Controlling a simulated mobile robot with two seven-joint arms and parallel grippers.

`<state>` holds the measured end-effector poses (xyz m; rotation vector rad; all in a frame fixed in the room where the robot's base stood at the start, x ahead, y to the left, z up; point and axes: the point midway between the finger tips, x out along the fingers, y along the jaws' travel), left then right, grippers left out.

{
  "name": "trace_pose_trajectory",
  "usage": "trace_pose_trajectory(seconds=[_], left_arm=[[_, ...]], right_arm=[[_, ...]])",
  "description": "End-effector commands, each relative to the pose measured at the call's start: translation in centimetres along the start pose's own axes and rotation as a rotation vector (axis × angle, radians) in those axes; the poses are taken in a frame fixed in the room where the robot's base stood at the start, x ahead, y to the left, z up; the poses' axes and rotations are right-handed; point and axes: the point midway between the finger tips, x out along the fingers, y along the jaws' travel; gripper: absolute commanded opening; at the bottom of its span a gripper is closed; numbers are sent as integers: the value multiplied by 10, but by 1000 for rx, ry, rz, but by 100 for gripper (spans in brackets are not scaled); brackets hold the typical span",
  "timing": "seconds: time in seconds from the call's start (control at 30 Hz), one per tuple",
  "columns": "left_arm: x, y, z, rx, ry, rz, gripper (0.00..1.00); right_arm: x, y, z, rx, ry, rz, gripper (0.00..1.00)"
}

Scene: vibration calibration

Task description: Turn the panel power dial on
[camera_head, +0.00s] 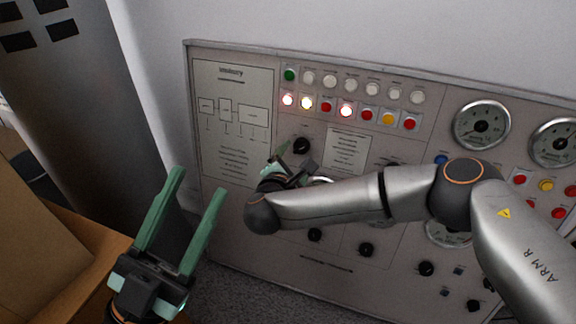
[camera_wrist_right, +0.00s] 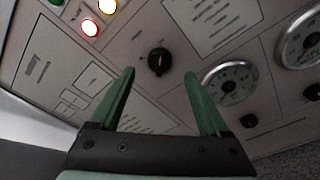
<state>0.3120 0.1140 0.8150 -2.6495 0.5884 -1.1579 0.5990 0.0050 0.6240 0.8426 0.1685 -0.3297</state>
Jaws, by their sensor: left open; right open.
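The control panel (camera_head: 262,178) stands against the wall, with rows of lamps and buttons, gauges and several black dials. A black dial (camera_head: 301,146) sits below the lit lamps; in the right wrist view a black dial (camera_wrist_right: 158,61) with a pale mark lies just beyond and between the fingertips. My right gripper (camera_wrist_right: 160,75) is open and empty, facing the panel, apart from the dial. In the head view my right gripper (camera_head: 291,165) is small and partly hidden by its own wrist. My left gripper (camera_head: 198,182) is open and empty, left of the panel's lower part.
Lit lamps (camera_head: 306,103) glow on the panel. Round gauges (camera_head: 481,125) are on the right, and other black dials (camera_head: 367,249) sit lower down. A cardboard box (camera_head: 35,240) on a wooden surface stands at the left, near a grey column (camera_head: 85,100).

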Motion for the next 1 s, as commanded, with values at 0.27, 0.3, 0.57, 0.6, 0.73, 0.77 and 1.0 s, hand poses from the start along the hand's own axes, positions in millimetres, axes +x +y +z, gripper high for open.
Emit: trace_pose_trajectory(seconds=[0.27, 0.3, 0.57, 0.6, 0.73, 0.77, 1.0], left_arm=[[8, -6, -10, -1, 10, -1, 50], [8, -6, -11, -1, 11, 0, 50], [9, -7, -12, -3, 14, 0, 50], [9, -7, -12, -3, 14, 0, 50], [9, -7, -12, -3, 14, 0, 50], [9, -7, -12, -3, 14, 0, 50], [10, -7, -11, -8, 12, -6, 50]], right_arm=[[-52, 1, 0, 1, 3, 1, 80], [-56, 1, 0, 1, 2, 1, 80], [-67, 0, 0, 2, 1, 1, 80], [-66, 0, 0, 2, 1, 1, 80], [-66, 0, 0, 2, 1, 0, 80], [-66, 0, 0, 2, 0, 0, 80], [-66, 0, 0, 2, 1, 0, 80]])
